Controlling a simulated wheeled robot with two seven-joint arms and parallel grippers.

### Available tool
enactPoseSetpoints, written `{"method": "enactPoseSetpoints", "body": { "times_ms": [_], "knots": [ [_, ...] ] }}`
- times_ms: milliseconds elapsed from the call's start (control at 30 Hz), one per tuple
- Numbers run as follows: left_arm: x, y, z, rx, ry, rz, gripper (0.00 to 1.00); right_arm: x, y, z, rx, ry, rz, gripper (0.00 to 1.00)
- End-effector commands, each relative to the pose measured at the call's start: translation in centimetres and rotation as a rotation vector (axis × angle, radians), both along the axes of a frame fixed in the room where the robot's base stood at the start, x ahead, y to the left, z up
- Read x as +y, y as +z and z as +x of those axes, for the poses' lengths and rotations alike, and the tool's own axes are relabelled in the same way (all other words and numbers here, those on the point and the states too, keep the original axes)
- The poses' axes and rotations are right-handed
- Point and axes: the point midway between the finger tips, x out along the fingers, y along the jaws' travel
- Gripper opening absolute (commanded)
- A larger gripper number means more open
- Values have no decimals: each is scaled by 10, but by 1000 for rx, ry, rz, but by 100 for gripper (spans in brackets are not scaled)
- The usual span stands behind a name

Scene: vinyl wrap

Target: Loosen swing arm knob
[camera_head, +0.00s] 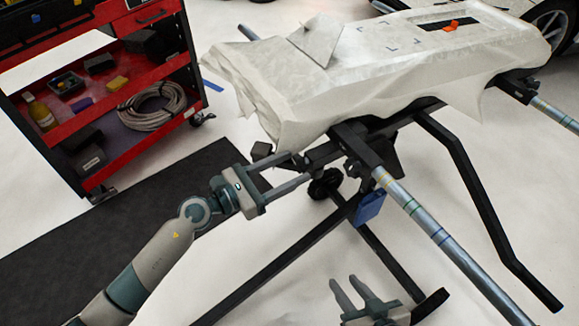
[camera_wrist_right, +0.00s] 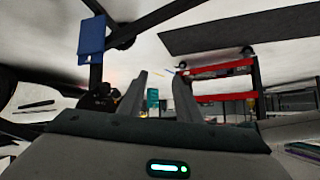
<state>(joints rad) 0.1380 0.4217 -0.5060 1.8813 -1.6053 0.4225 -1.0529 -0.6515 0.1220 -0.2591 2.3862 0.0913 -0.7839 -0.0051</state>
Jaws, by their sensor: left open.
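A black stand with swing arms (camera_head: 362,150) holds a panel wrapped in white film (camera_head: 400,65). No part is clearly identifiable as the swing arm knob. A dark round part (camera_head: 325,183) shows below the stand's joint, and a small black block (camera_head: 262,150) shows just above my left gripper. My left gripper (camera_head: 308,167) is open, its two fingers reaching right toward the dark parts under the panel. I cannot tell whether they touch anything. My right gripper (camera_head: 350,282) is low at the front, open and empty; its spread fingers also show in the right wrist view (camera_wrist_right: 158,92).
A red tool cart (camera_head: 60,125) with a coiled hose (camera_head: 152,105) stands at the left. A blue tag-like piece (camera_head: 370,208) hangs from the stand. Black legs and a silver tube (camera_head: 430,225) cross the right side. A dark mat (camera_head: 150,205) lies on the pale floor.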

Motion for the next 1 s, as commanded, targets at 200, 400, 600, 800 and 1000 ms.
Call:
{"method": "enactPoseSetpoints", "body": {
  "times_ms": [200,400,600,800,1000],
  "knots": [
    [-3,0,2,1,0,1,56,-1,-1,-1,9,0,-2,31],
    [-3,0,2,1,0,1,46,-1,-1,-1,9,0,-2,31],
    [-3,0,2,1,0,1,15,-1,-1,-1,9,0,-2,31],
    [-3,0,2,5,0,-3,15,-1,-1,-2,14,1,-4,31],
    [-3,1,2,32,1,-20,15,-5,-9,-11,84,0,-17,31]
  ]
}}
